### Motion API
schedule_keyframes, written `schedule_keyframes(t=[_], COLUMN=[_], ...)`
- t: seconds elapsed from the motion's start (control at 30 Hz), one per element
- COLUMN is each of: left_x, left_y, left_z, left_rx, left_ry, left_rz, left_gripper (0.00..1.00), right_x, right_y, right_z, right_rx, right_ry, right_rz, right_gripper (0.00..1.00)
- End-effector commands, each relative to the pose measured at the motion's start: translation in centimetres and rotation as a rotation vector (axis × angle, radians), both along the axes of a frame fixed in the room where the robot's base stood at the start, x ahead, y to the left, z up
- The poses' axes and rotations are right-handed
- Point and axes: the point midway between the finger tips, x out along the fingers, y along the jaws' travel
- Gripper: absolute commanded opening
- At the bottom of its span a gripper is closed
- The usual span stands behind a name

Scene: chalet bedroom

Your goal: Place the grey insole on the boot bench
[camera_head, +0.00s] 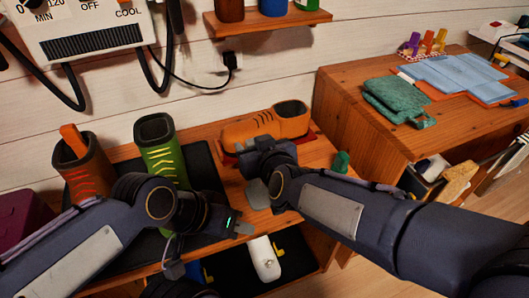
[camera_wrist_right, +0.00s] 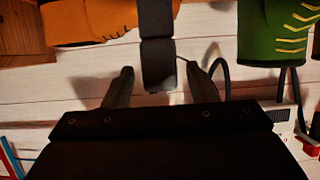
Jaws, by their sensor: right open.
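The boot bench (camera_head: 205,131) carries an orange boot (camera_head: 262,124), a green boot (camera_head: 157,150) and a brown-orange boot (camera_head: 85,170). My right gripper (camera_head: 252,172) is open in front of the orange boot, and its spread fingers show in the wrist view (camera_wrist_right: 160,85). My left gripper (camera_head: 207,243) has its fingers apart in front of the green boot, near the bench's front edge.
A dark mat (camera_head: 205,165) lies under the boots at left. A lower shelf holds a white object (camera_head: 263,258) with yellow beside it. A wooden cabinet (camera_head: 345,85) with folded cloths (camera_head: 397,98) stands at right. A small green item (camera_head: 341,162) lies on the bench's right end.

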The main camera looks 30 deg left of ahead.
Motion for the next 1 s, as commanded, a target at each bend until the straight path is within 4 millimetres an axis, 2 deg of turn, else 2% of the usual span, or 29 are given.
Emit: schedule_keyframes(t=[0.1,0.3,0.5,0.87,0.97,1.0], left_x=[0.0,0.0,0.0,0.0,0.0,0.0], left_y=[0.0,0.0,0.0,0.0,0.0,0.0], left_z=[0.8,2.0,2.8,2.8,2.8,2.8], left_rx=[0.000,0.000,0.000,0.000,0.000,0.000], left_ry=[0.000,0.000,0.000,0.000,0.000,0.000], left_rz=[0.000,0.000,0.000,0.000,0.000,0.000], left_gripper=[0.36,0.36,0.36,0.36,0.36,0.36], right_x=[-1.6,-4.2,-5.7,-6.1,-5.3,-4.9], right_y=[-1.8,-4.8,-6.7,-7.3,-8.7,-9.9], right_z=[1.4,3.0,3.9,3.9,4.1,4.3], right_rx=[0.003,0.002,0.001,0.001,0.015,0.025], right_ry=[-0.002,-0.001,0.000,0.003,0.040,0.070], right_rz=[0.001,0.002,0.001,-0.001,-0.018,-0.029], right_gripper=[0.52,0.52,0.52,0.52,0.52,0.52])
